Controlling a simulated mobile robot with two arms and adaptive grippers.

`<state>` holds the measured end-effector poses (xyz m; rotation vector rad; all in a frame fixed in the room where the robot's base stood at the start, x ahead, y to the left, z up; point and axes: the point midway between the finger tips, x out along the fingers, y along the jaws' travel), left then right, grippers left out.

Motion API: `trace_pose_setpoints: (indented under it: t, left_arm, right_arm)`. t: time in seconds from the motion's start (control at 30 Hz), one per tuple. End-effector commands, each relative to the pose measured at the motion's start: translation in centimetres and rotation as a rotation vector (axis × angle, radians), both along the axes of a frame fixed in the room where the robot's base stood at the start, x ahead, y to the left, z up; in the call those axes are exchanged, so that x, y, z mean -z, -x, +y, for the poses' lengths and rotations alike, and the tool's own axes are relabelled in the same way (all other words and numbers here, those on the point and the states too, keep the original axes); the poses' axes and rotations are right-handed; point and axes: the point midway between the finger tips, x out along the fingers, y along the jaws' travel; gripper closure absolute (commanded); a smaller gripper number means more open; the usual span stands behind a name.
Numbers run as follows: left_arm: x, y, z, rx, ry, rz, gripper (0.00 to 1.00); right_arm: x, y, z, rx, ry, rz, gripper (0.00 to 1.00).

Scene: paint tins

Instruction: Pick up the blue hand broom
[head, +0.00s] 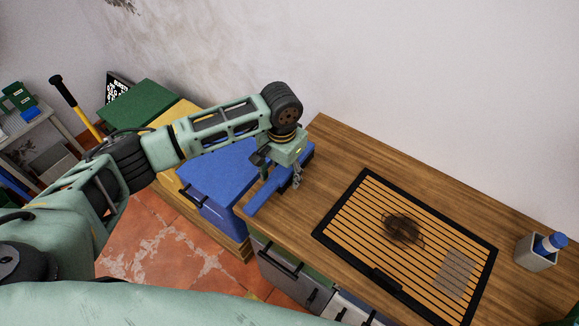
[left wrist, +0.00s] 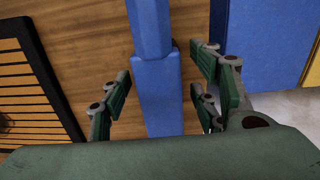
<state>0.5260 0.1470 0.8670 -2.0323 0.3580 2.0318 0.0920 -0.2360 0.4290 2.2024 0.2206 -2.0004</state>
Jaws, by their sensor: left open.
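The blue hand broom (head: 264,195) lies at the left end of the wooden worktop, its narrow part pointing to the front left edge. My left gripper (head: 295,178) is above it, pointing down, and hides part of it. In the left wrist view the blue broom (left wrist: 160,95) runs between the fingers of my open left gripper (left wrist: 163,88), with gaps on both sides. I cannot tell how far the fingertips are above the worktop. My right gripper is not in view.
A black-framed slatted board (head: 345,225) with a dark round mark lies right of the broom. A grey holder (head: 536,254) with a blue-topped item stands at the far right. A blue cabinet (head: 215,170) adjoins the worktop's left side. The wall rises behind.

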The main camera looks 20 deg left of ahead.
Motion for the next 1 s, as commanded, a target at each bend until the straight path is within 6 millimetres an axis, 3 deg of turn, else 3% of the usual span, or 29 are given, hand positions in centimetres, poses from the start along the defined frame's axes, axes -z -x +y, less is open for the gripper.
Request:
trace_pose_setpoints:
  t: [0.1, 0.73, 1.0]
  left_arm:
    - [0.0, 0.0, 0.0, 0.0, 0.0, 0.0, 0.44]
    - [-0.1, 0.0, 0.0, 0.0, 0.0, 0.0, 0.99]
    - [-0.2, -0.1, 0.0, 0.0, 0.001, -0.002, 1.0]
  right_arm:
    - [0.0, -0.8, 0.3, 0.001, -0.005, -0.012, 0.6]
    - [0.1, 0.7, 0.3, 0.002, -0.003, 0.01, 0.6]
    - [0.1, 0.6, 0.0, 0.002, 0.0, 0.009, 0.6]
